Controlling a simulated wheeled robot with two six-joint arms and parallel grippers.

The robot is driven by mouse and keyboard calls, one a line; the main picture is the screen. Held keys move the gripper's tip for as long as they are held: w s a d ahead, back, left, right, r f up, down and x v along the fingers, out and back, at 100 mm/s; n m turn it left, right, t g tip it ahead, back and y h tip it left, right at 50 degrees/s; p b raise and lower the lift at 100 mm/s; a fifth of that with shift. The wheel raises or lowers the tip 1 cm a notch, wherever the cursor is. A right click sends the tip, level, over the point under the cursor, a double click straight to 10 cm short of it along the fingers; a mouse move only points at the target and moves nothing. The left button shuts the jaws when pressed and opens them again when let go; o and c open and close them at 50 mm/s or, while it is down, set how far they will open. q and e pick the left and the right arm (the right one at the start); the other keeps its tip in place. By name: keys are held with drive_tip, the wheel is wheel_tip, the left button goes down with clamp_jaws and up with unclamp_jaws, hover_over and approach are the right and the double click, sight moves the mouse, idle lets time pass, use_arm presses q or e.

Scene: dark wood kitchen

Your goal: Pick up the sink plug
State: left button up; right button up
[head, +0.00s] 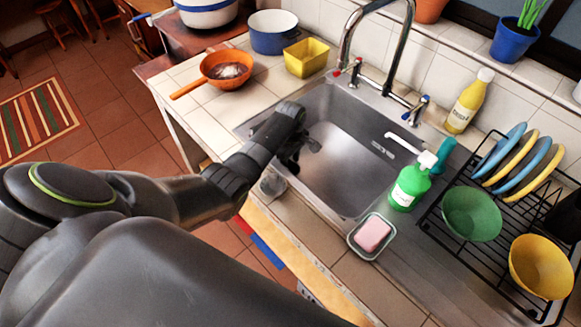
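The steel sink (352,180) is set into the tiled counter, and its basin looks empty of water. My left gripper (304,157) reaches over the left part of the basin and points down into it. Its dark fingers look spread apart, with a gap between them, and I see nothing held there. I cannot make out the sink plug; the gripper and forearm hide part of the basin's left side. My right gripper is not in view.
A chrome faucet (408,45) rises behind the basin. A green soap bottle (409,188) and a pink soap (373,234) in a dish stand at the right rim. A dish rack (450,232) fills the right. An orange pan (222,66) and yellow container (306,59) are left.

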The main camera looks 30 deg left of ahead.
use_arm(q)
drive_tip(key=shift+c, duration=0.3)
clamp_jaws()
drive_tip(key=shift+r, duration=0.1)
